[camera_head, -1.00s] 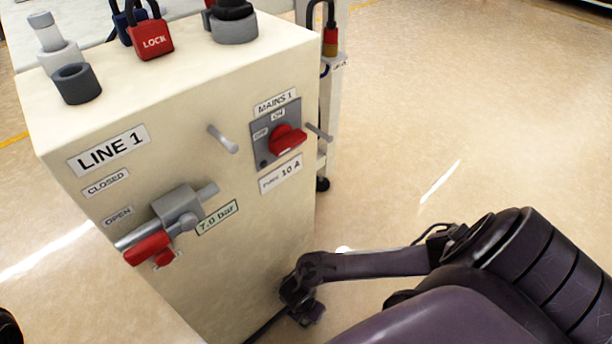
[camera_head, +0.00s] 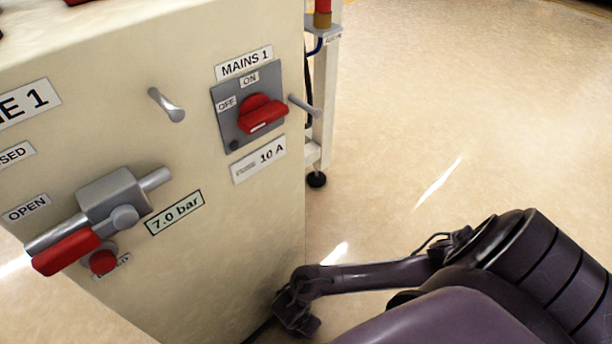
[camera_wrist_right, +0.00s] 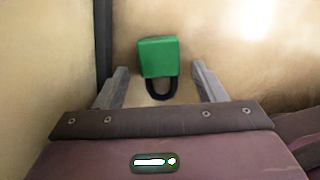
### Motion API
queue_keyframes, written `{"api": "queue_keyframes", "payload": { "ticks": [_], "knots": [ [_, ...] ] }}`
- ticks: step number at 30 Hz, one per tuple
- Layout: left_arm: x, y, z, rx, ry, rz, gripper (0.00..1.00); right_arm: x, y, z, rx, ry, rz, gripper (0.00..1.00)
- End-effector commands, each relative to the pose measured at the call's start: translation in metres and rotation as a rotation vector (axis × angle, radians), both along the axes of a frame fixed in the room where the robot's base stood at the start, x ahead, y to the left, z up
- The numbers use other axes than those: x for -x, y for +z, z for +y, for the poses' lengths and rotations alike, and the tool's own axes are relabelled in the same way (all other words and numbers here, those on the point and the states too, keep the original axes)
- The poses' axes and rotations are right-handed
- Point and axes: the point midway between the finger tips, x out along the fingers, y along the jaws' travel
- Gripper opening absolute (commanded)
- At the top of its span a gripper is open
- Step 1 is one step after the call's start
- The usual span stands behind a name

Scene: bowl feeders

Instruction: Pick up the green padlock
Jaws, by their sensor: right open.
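The green padlock (camera_wrist_right: 158,57) shows in the right wrist view, with its body away from my palm and its black shackle pointing toward it. My right gripper (camera_wrist_right: 160,70) is open, with one finger on each side of the padlock and visible gaps between. I cannot tell how far beyond the fingertips the padlock lies. In the head view my right gripper (camera_head: 297,307) is low beside the cabinet's bottom right edge, and the padlock cannot be made out there. My left gripper is out of view.
The beige cabinet (camera_head: 230,220) fills the left of the head view. On its front are a red-handled valve (camera_head: 65,250), a peg (camera_head: 166,104) and a red mains switch (camera_head: 262,113). A white stand (camera_head: 322,120) is behind it. The floor (camera_head: 480,120) at right is clear.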

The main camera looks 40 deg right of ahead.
Motion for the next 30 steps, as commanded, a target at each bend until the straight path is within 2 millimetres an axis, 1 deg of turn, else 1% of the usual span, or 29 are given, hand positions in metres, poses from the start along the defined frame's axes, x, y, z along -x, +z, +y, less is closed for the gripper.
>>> {"api": "queue_keyframes", "payload": {
  "ticks": [7, 8, 18, 20, 26, 30],
  "knots": [
    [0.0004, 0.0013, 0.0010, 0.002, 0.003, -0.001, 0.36, 0.0006, -0.0003, 0.0007, 0.000, 0.001, 0.000, 0.64],
    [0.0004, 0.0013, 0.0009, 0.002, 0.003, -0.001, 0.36, 0.0006, -0.0003, 0.0007, 0.000, 0.001, 0.000, 0.62],
    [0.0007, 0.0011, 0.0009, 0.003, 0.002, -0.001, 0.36, 0.0006, -0.0005, 0.0004, 0.000, 0.000, 0.001, 0.18],
    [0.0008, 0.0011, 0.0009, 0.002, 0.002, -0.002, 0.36, 0.0004, -0.0004, 0.0003, 0.000, 0.000, 0.000, 0.10],
    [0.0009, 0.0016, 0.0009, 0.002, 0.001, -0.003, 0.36, 0.0003, 0.0001, 0.0001, 0.001, 0.000, 0.000, 0.10],
    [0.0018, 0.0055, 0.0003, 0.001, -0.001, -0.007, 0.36, -0.0008, 0.0042, -0.0018, 0.001, -0.001, 0.001, 0.10]
  ]
}}
